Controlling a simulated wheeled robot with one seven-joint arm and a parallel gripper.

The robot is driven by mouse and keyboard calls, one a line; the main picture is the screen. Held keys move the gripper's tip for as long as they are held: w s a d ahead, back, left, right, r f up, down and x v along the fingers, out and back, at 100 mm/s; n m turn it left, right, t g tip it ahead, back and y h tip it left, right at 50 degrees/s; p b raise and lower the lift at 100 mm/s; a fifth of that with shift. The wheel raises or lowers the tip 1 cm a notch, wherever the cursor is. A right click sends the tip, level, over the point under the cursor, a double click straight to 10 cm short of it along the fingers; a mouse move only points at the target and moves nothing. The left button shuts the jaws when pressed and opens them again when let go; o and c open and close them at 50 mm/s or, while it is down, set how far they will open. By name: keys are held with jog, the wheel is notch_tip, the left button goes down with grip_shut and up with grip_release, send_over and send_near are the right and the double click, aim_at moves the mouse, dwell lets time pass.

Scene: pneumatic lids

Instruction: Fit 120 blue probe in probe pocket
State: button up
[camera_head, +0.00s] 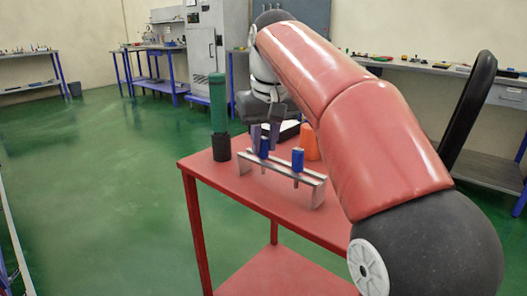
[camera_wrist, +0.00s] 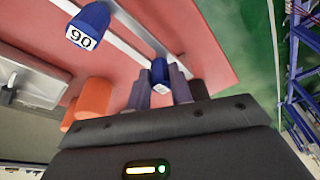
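A blue probe (camera_head: 264,147) stands upright at the left part of a silver rail-like rack (camera_head: 283,171) on the red table. My gripper (camera_head: 264,138) is over the rack, pointing down, with one finger on each side of this probe. In the wrist view the probe (camera_wrist: 160,70) shows between the fingertips (camera_wrist: 160,82); its label is too small to read. Whether the fingers press on it is unclear. A second blue probe (camera_head: 298,159) stands to the right in the rack. In the wrist view this probe (camera_wrist: 88,25) carries a label reading 90. I cannot identify a probe pocket.
A green and black cylinder (camera_head: 218,105) stands on the table (camera_head: 215,175) left of the rack. An orange object (camera_head: 310,142) and a pale tray (camera_wrist: 35,75) lie behind the rack. The table's front right top is bare. Workbenches stand far off along the walls.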

grip_shut()
jog(key=shift+r+p, duration=1.25)
jog(key=shift+p, duration=0.1)
jog(key=shift+r+p, duration=0.35)
jog(key=shift+r, duration=1.9)
jog(key=shift+a, duration=0.1)
